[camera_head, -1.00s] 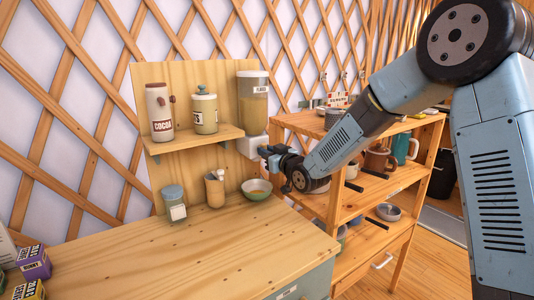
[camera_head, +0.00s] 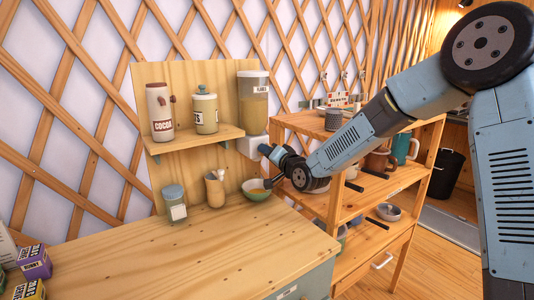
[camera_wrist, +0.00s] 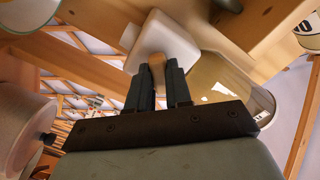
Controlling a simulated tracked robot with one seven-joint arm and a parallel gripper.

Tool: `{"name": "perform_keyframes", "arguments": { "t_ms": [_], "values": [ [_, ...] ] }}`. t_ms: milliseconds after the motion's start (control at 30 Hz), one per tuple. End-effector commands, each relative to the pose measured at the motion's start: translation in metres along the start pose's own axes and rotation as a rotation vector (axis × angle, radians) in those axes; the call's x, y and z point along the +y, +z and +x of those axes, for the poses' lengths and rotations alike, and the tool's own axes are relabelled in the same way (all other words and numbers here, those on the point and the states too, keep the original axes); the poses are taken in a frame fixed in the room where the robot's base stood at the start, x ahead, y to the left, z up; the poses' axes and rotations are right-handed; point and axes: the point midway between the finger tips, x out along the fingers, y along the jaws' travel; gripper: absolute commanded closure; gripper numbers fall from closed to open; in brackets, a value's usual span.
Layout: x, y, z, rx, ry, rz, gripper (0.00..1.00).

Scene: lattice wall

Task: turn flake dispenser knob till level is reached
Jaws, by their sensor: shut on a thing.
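The flake dispenser (camera_head: 253,98) is a clear, labelled container of tan flakes on the wooden back panel. Its white base block (camera_head: 249,147) sits below it, partly hidden by my gripper (camera_head: 266,152). In the wrist view the white block (camera_wrist: 163,42) is just ahead of my gripper (camera_wrist: 161,88). A small wooden knob (camera_wrist: 156,66) sticks out of the block, between the two dark fingers, which are shut on it. A green bowl (camera_head: 256,190) stands on the counter below the dispenser. Something tan shows inside it, but its level is hard to read.
A cocoa jar (camera_head: 160,112) and a lidded canister (camera_head: 205,109) stand on the small shelf (camera_head: 190,142). A glass jar (camera_head: 174,204) and a tan holder (camera_head: 215,188) stand left of the bowl. An open shelf unit (camera_head: 345,205) is at right.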

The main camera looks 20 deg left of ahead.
Motion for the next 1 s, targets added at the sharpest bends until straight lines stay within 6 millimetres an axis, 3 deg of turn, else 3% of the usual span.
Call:
{"name": "perform_keyframes", "arguments": {
  "t_ms": [400, 967, 1000],
  "values": [
    [0.0059, 0.0017, -0.0017, -0.004, 0.011, 0.206, 1.0],
    [0.0068, 0.001, -0.0019, -0.002, 0.013, 0.239, 1.0],
    [0.0068, 0.0009, -0.002, -0.002, 0.013, 0.239, 0.8]
  ]
}}
